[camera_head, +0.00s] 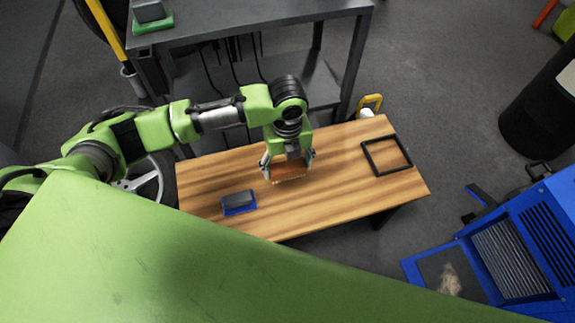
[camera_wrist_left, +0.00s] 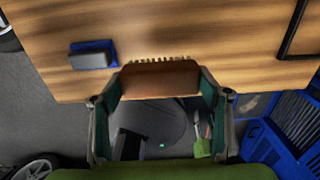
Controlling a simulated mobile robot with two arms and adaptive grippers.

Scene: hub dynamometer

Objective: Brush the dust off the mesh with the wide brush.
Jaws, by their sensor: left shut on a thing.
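My left gripper (camera_head: 287,163) is shut on the wide brush (camera_head: 289,172), a brown block with pale bristles, held at the wooden table. In the left wrist view the brush (camera_wrist_left: 160,77) sits between the two fingers, bristles toward the table. I cannot tell if the bristles touch the tabletop. A pale dust patch (camera_head: 449,280) lies on a grey panel (camera_head: 431,268), likely the mesh, in the blue machine at lower right. The dust also shows at the right of the left wrist view (camera_wrist_left: 250,104). My right gripper is in neither view.
The wooden table (camera_head: 335,190) carries a grey block on a blue base (camera_head: 239,202) and an empty black frame (camera_head: 386,155). The blue machine (camera_head: 485,265) has dark slats. A grey bench (camera_head: 250,12) stands behind; a black drum (camera_head: 540,110) stands at right.

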